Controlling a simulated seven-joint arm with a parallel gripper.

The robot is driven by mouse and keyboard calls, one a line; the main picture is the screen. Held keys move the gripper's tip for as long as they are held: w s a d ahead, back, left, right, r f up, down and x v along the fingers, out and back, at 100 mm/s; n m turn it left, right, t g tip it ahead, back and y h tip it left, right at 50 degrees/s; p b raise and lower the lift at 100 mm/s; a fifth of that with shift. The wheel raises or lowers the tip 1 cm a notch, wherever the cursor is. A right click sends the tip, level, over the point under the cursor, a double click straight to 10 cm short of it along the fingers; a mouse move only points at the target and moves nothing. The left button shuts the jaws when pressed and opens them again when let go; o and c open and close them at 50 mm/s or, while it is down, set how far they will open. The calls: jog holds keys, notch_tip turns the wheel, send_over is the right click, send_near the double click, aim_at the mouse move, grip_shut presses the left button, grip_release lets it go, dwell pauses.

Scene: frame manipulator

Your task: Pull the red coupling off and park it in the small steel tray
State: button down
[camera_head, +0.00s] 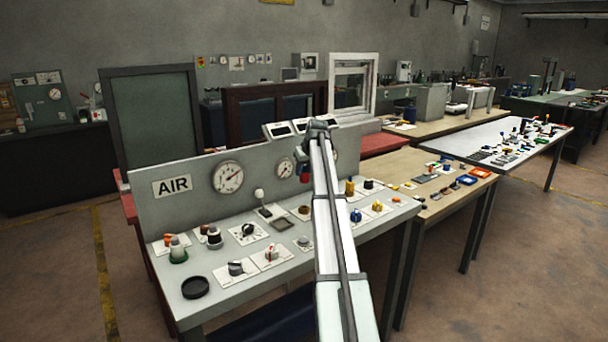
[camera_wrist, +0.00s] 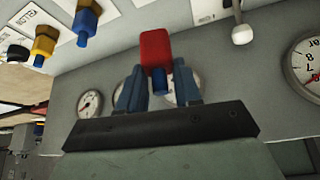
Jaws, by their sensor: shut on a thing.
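The red coupling (camera_wrist: 156,48) is between the two blue fingertips of my gripper (camera_wrist: 159,74) in the wrist view, with a short blue stub (camera_wrist: 159,82) at its near end. My gripper is shut on it. In the head view the red coupling (camera_head: 304,174) shows as a small red patch beside my arm, in front of the gauge panel. It appears to be held above the bench top, clear of the fittings. My arm hides part of the bench.
The AIR panel with gauges (camera_head: 228,177) rises behind the bench. Knobs and fittings on white plates crowd the bench top, including blue and yellow ones (camera_head: 356,215) at right. A white-knobbed lever (camera_head: 260,196) stands behind the square dish. A round black dish (camera_head: 195,287) lies front left.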

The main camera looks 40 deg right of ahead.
jog(key=s+a, duration=0.2)
jog(key=a, duration=1)
jog(key=shift+s+a, duration=0.15)
jog(key=shift+a, duration=0.05)
jog(key=shift+f, duration=0.1)
dwell(0.4)
jog(key=shift+f+n+y, duration=0.3)
jog(key=shift+f+n, duration=0.25)
jog(key=shift+f, duration=2.35)
jog(key=shift+f+n+y, duration=0.3)
jog(key=shift+f+n, duration=0.25)
jog(key=shift+f, duration=2.35)
jog(key=shift+f, duration=0.6)
jog(key=c, duration=0.7)
grip_release()
jog(key=v, duration=1.3)
jog(key=shift+s+r, duration=0.25)
